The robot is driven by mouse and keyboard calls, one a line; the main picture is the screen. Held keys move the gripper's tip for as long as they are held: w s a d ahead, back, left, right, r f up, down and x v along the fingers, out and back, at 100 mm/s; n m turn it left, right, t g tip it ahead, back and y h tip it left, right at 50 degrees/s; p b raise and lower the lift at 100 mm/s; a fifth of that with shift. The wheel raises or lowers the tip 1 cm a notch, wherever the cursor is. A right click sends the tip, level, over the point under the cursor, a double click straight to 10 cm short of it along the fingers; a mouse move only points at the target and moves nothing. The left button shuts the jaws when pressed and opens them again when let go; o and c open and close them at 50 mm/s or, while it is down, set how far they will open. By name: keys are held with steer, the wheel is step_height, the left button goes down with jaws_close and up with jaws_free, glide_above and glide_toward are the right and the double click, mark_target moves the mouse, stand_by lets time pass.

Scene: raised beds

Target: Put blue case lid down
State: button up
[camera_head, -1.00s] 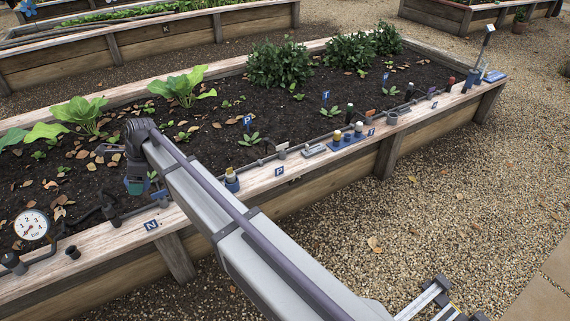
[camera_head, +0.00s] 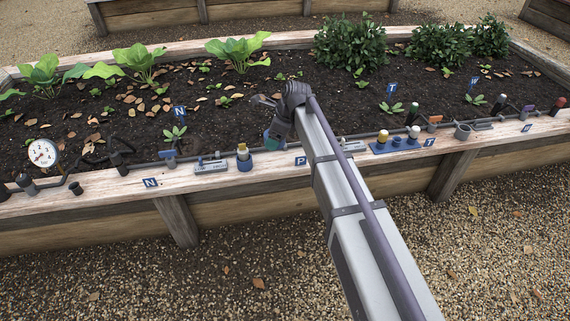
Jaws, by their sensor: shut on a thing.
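My gripper (camera_head: 274,139) points down over the front rim of the raised bed, just left of the P plate (camera_head: 300,160). Its dark wrist and teal end show, but the fingertips are too small and covered to make out. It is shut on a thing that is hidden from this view. I cannot make out the blue case lid itself. A blue holder with a yellow-topped piece (camera_head: 243,158) stands on the rim just left of my gripper. A blue base with small capped pieces (camera_head: 395,143) stands on the rim to the right.
The wooden rim (camera_head: 105,187) also carries a pressure gauge (camera_head: 43,153), a grey box (camera_head: 211,166), an N plate (camera_head: 151,182) and a grey cup (camera_head: 462,131). A dark pipe runs along its inner side. Leafy plants (camera_head: 238,51) grow behind. Open gravel lies in front.

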mark_target(272, 163)
step_height(272, 163, down, 10)
steer(key=b, duration=0.8)
steer(key=shift+r, duration=0.45)
steer(key=shift+f, duration=0.2)
steer(key=o, duration=0.6)
steer(key=shift+o, duration=0.2)
steer(key=shift+d+r+p, duration=0.1)
steer(key=shift+r+p, duration=0.35)
steer(key=shift+r, duration=0.1)
steer(key=p+v, duration=1)
steer(key=v, duration=0.1)
steer(key=shift+r, duration=0.15)
